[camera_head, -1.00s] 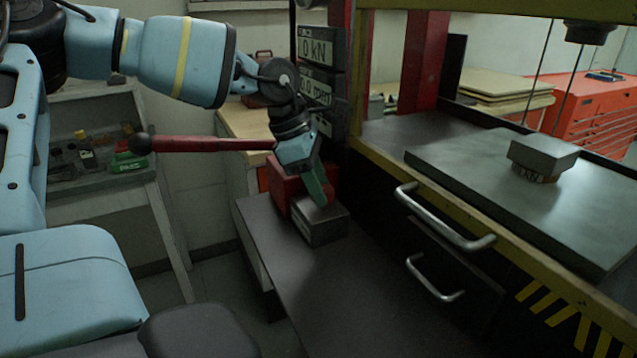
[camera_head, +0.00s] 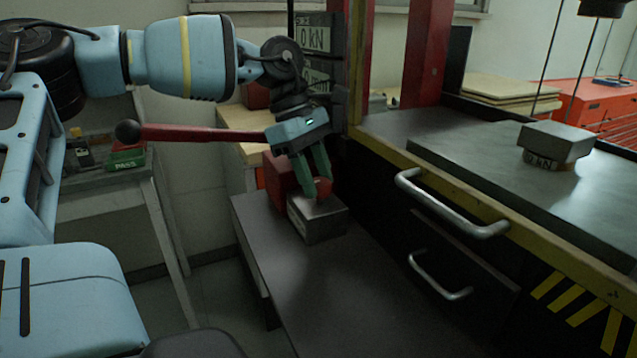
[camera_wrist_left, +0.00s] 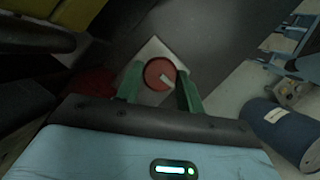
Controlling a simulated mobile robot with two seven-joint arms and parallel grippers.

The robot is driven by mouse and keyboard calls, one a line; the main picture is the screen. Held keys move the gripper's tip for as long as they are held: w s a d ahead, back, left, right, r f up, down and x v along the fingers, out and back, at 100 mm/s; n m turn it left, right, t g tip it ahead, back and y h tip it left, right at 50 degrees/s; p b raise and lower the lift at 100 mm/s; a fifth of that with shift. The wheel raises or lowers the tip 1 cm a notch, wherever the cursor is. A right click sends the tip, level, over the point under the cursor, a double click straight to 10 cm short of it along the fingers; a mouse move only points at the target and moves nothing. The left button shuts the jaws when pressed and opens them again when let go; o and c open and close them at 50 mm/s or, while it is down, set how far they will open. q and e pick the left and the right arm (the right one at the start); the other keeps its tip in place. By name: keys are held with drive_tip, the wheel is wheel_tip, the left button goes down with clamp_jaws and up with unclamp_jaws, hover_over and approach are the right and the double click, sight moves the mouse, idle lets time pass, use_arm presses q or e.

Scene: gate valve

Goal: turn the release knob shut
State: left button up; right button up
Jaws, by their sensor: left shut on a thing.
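The release knob (camera_head: 324,188) is a small red round knob on top of a grey metal block (camera_head: 322,222). In the left wrist view the knob (camera_wrist_left: 160,74) shows from above as a red disc with a pale mark pointing to its lower right. My left gripper (camera_head: 318,190) reaches down from above. Its two green fingers stand on either side of the knob and are shut on it, and they hide part of its sides in the head view. My right gripper is in neither view.
A red lever with a black ball end (camera_head: 128,132) extends left behind my gripper. The block stands on a dark bench (camera_head: 290,275). A press frame with metal drawer handles (camera_head: 450,215) stands close on the right. The bench front is clear.

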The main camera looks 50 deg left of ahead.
use_arm(q)
drive_tip(key=shift+m, duration=0.5)
drive_tip(key=o, duration=1)
drive_tip(key=shift+w+v, duration=0.2)
drive_tip(key=shift+v, duration=3.75)
drive_tip(key=shift+f, duration=0.1)
